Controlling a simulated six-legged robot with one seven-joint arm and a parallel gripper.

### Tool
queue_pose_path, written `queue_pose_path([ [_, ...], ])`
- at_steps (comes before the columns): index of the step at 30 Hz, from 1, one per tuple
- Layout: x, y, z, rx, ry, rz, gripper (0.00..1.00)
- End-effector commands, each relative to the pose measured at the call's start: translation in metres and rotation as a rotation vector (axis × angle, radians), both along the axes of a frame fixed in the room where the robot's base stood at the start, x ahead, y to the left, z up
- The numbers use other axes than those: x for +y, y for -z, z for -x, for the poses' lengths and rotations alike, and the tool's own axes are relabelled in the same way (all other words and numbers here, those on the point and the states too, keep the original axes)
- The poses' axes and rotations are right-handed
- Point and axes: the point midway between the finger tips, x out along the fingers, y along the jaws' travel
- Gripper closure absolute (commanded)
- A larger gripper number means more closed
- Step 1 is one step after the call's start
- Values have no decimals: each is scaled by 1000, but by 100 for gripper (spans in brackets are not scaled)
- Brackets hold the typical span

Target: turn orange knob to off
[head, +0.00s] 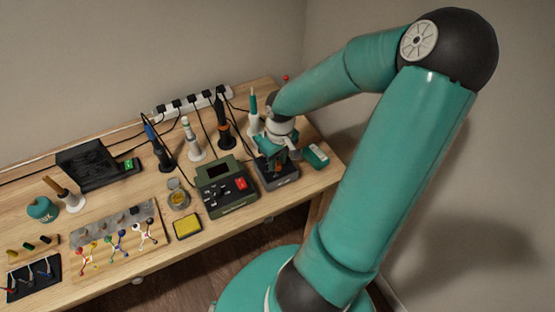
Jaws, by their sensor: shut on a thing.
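My gripper (271,168) points down at a small dark grey box (284,183) near the right end of the workbench. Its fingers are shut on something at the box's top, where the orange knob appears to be. The knob itself is hidden behind the fingers, so its setting cannot be read.
A green station (226,188) with a dark screen and a red switch stands just left of the box. Several corded irons in stands (195,140) and a power strip (195,104) are behind. A teal-and-white item (315,156) lies close on the right. A yellow sponge (187,225) is near the front edge.

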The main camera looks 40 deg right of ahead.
Motion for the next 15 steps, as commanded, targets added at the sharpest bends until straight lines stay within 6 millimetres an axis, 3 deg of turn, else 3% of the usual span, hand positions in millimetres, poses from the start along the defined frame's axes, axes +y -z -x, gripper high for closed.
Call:
queue_pose_path([
  [15, 0, -1, -3, -2, -472, 4, 96],
])
